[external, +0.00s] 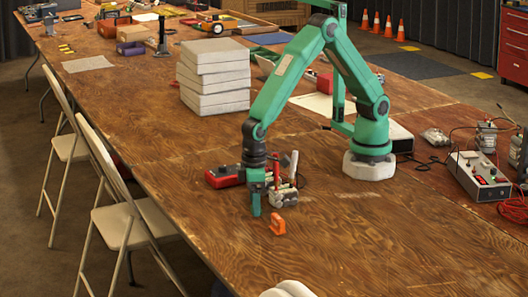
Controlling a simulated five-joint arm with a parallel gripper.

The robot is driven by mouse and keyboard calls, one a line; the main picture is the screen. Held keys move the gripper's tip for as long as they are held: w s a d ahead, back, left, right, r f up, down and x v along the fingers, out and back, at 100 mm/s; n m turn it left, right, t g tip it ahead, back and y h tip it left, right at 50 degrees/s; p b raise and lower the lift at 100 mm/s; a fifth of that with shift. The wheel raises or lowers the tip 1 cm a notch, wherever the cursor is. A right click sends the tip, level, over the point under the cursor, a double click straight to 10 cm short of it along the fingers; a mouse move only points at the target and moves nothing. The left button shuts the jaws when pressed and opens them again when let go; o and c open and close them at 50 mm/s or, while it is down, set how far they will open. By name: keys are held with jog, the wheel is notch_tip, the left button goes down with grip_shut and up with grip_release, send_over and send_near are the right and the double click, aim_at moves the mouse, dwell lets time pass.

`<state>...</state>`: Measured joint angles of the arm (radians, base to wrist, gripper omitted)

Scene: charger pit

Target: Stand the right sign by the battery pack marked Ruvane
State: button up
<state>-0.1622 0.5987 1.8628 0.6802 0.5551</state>
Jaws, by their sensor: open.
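My gripper (259,204) points down just above or at the wooden table, open, with nothing seen between its fingers. A small orange piece (277,227) with a hole or notch stands on the table just to the right of the fingertips, apart from them; I cannot tell whether it is a sign. Behind and right of the gripper is a cluster of silvery cylinders (286,198), perhaps a battery pack, partly hidden by the gripper. Upright red and white pieces rise there. No marking reads as Ruvane, and I cannot tell which thing is the right sign.
A red device (224,177) lies left of the gripper. A stack of grey slabs (213,77) stands farther back. A grey box with a panel (480,174) and cables is at the right. The front-right table is clear.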

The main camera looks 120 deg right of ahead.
jog(key=shift+r, duration=0.1)
notch_tip(320, 180, up, 12)
dwell(0.8)
jog(key=shift+r, duration=0.15)
dwell(0.3)
jog(key=s+d+r+n+t, duration=0.25)
jog(key=s+d+r, duration=0.25)
jog(key=s+r, duration=0.5)
jog(key=s+d+r+n+t, duration=0.1)
jog(key=s+d+n+t, duration=0.1)
jog(key=s, duration=1)
jog(key=shift+d+r+t, duration=0.15)
jog(key=shift+r+t, duration=0.2)
jog(key=shift+t, duration=0.2)
jog(key=shift+s, duration=0.1)
